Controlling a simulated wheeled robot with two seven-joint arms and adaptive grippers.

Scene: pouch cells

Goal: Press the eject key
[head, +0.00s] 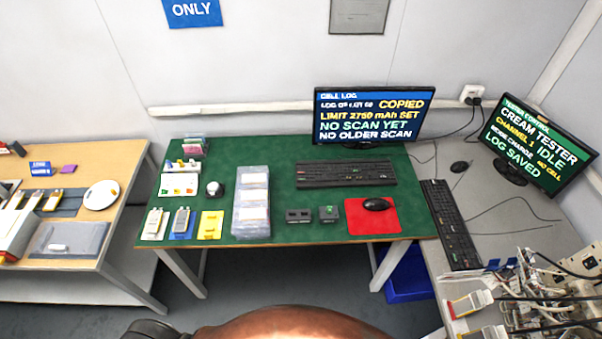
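I cannot make out a key marked eject; key labels are too small to read. A black keyboard (346,173) lies on the green bench mat (280,160) below the cell log monitor (373,115). A second black keyboard (450,225) lies on the grey table at right, near the tester control monitor (532,144), which reads cream tester, channel 1 idle, no cell, log saved. Neither gripper shows in the head view.
A red mouse pad (371,217) with a black mouse (376,204) lies right of the small devices. Clear plastic boxes (252,201) stand mid-mat. Wired test gear (540,290) crowds the lower right.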

